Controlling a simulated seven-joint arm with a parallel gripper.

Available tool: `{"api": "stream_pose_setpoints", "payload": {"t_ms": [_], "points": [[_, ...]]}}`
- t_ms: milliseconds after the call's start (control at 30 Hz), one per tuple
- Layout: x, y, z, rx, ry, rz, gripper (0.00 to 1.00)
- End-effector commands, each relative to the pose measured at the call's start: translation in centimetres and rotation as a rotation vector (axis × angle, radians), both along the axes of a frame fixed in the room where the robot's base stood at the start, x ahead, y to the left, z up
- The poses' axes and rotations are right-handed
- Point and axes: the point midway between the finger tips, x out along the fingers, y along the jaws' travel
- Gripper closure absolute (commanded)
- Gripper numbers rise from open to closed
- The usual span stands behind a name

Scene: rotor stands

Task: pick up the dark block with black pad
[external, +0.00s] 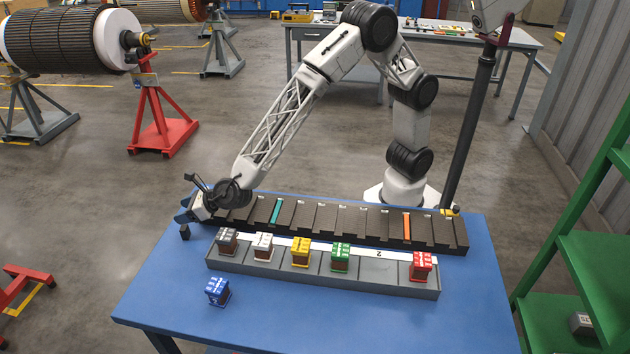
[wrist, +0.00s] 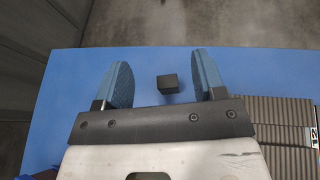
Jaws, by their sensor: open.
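The dark block (wrist: 168,84) stands on the blue table in the wrist view, seen between my two blue finger pads and nearer the right one. It shows as a small black block (external: 185,232) at the left edge of the table in the external view. My gripper (wrist: 161,72) is open, with gaps visible between the block and both fingers. In the external view my gripper (external: 182,217) is just above the block at the left end of the long dark slotted bar. A black pad on the block cannot be made out.
The slotted bar (external: 335,224) lies just right of my gripper. In front, a grey tray (external: 320,279) holds several coloured blocks. A blue block (external: 217,291) stands alone on the table (external: 160,300). The table's front left is mostly clear.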

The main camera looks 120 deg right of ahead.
Motion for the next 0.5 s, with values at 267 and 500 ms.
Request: {"api": "stream_pose_setpoints", "payload": {"t_ms": [267,500], "points": [[0.11,0.02,-0.08,-0.004,0.001,0.004,0.36],[0.09,0.02,-0.95,-0.003,0.003,0.003,0.36]]}}
